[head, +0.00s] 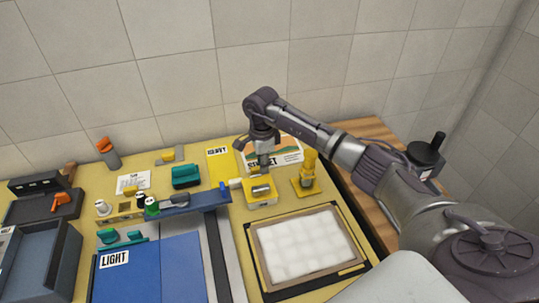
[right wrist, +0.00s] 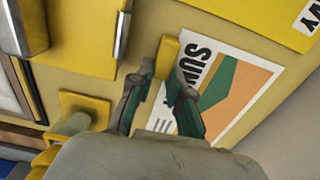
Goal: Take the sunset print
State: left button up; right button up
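The sunset print (head: 288,156) lies flat at the back of the yellow table near the wall, partly hidden by my right arm. It has a white border, dark lettering and an orange and green picture. In the right wrist view the print (right wrist: 239,82) lies beyond and to the right of my fingers. My right gripper (head: 264,165) points down at the print's near-left side. Its two fingers (right wrist: 160,108) are apart, with a small yellow tab (right wrist: 166,57) showing beyond the gap. One finger overlaps the print's lettered edge in the picture; I cannot tell if it touches. My left gripper is out of view.
A yellow block with a silver part (head: 260,191) and a yellow stand (head: 306,178) are close to my right gripper. A yellow labelled pack (head: 221,167) lies left. A framed white panel (head: 300,245) and a blue LIGHT pack (head: 150,270) fill the front.

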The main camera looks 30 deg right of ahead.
grip_shut()
notch_tip(320, 180, up, 13)
jog(key=p, duration=0.1)
dwell(0.6)
